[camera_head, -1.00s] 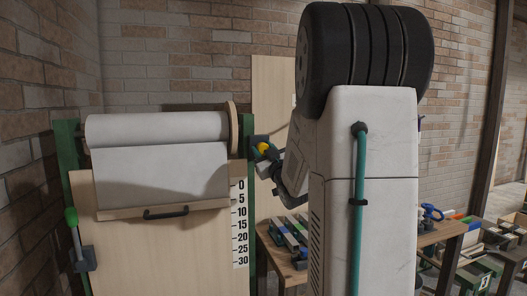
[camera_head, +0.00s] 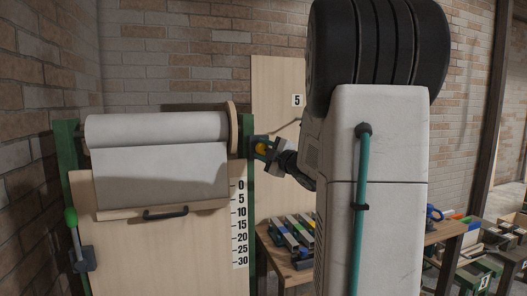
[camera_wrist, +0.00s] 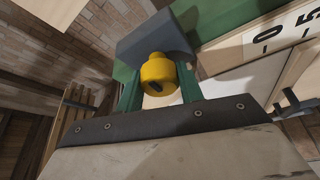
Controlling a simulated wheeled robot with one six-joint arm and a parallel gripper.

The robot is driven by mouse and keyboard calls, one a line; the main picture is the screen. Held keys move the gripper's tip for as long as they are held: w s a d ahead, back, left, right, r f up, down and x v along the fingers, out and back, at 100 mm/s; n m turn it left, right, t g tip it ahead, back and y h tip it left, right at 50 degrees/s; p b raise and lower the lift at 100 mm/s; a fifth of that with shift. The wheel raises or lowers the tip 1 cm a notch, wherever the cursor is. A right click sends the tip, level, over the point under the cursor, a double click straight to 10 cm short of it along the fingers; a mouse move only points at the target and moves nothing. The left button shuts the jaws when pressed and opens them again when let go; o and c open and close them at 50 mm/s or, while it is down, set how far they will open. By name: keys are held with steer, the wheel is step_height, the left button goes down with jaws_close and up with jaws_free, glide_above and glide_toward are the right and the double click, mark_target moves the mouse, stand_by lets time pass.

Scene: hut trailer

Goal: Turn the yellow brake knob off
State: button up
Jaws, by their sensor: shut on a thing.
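The yellow brake knob (camera_wrist: 158,75) sits on a dark grey block (camera_wrist: 150,42) fixed to a green post (camera_wrist: 215,20) in the wrist view. A dark slot or mark shows on the knob's face. My gripper (camera_wrist: 158,84) has its two green fingers on either side of the knob and is shut on it. In the head view the knob (camera_head: 261,148) shows as a small yellow patch beside the roller's right end disc, partly covered by my gripper (camera_head: 265,149). The knob's exact turn angle is hard to tell.
A white roller blind (camera_head: 160,150) with a dark handle (camera_head: 166,213) hangs to the left. A number scale (camera_head: 240,225) runs below the knob. A lever with a green grip (camera_head: 71,218) is at far left. A workbench (camera_head: 440,234) with tools stands behind my arm.

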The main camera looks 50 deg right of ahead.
steer(key=shift+n, duration=0.6)
steer(key=shift+g, duration=0.3)
steer(key=o, duration=1)
steer(key=v, duration=0.7)
steer(key=shift+s, duration=0.4)
